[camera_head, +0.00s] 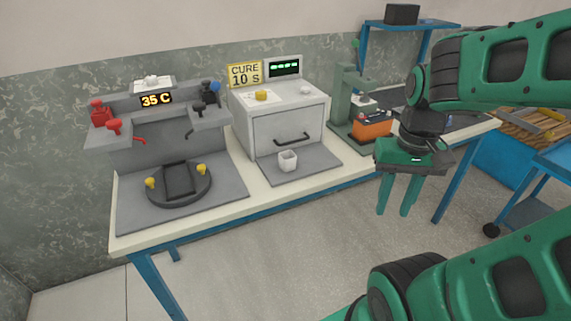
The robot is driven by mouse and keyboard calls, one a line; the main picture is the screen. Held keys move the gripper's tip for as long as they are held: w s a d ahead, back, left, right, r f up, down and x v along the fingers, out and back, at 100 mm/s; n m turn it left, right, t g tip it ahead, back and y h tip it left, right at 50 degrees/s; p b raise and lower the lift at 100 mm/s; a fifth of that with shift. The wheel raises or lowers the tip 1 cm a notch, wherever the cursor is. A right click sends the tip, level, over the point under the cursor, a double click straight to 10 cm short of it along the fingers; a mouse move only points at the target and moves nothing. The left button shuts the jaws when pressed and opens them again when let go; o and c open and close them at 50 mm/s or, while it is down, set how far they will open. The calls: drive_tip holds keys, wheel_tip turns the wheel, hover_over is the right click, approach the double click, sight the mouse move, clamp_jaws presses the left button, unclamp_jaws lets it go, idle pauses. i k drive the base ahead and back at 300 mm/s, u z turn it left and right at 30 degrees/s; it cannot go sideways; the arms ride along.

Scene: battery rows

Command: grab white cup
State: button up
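A small white cup (288,161) stands upright on a grey mat (318,163) in front of a grey oven-like box (285,130). My gripper (397,212) points down at the right, over the floor beyond the table's front edge. Its two green fingers are apart with a gap between them, and nothing shows in the gap. It is to the right of the cup and well apart from it. Nothing hides the cup.
The table (230,207) has a grey station with a round black fixture (180,196) at left. The box has a handle (291,139) just behind the cup. A green press (345,105) and an orange battery-like block (372,126) stand at right. A blue cart (545,190) is far right.

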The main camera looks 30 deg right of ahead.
sight(287, 162)
drive_tip(key=z, duration=3.55)
drive_tip(key=k, duration=0.5)
drive_tip(key=u, duration=1.9)
